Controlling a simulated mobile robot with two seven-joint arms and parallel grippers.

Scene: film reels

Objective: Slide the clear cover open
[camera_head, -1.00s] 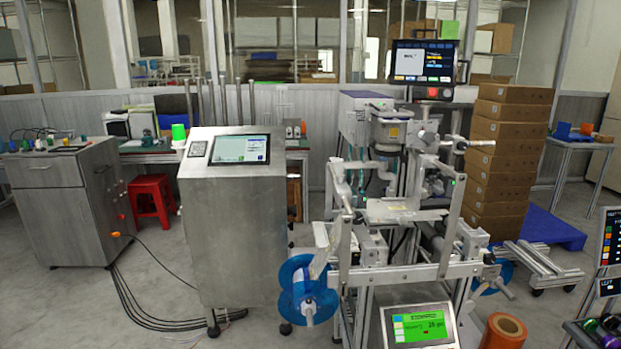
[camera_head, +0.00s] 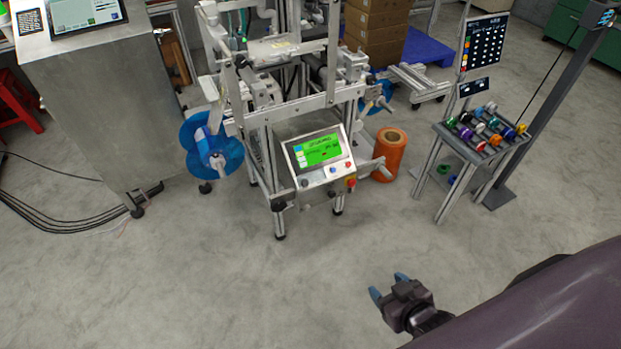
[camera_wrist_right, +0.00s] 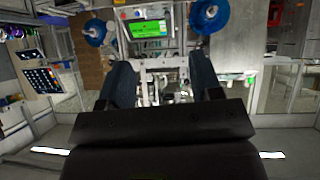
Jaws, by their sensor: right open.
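The labelling machine (camera_head: 290,105) stands at the top centre of the head view, a silver frame with its upper part cut off. I cannot clearly make out a clear cover on it. A blue film reel (camera_head: 228,150) is on its left side. A green-lit control screen (camera_head: 320,150) faces me at the front. My right gripper (camera_head: 388,284) is open and empty over bare floor, well short of the machine. In the right wrist view, its two fingers (camera_wrist_right: 162,80) are spread, with the machine upside down beyond them. My left gripper is not in view.
A steel cabinet (camera_head: 115,100) stands left of the machine, with black cables on the floor. An orange roll (camera_head: 388,155) stands right of it. A small table of coloured reels (camera_head: 490,130) is farther right, beside a dark post. The floor before the machine is clear.

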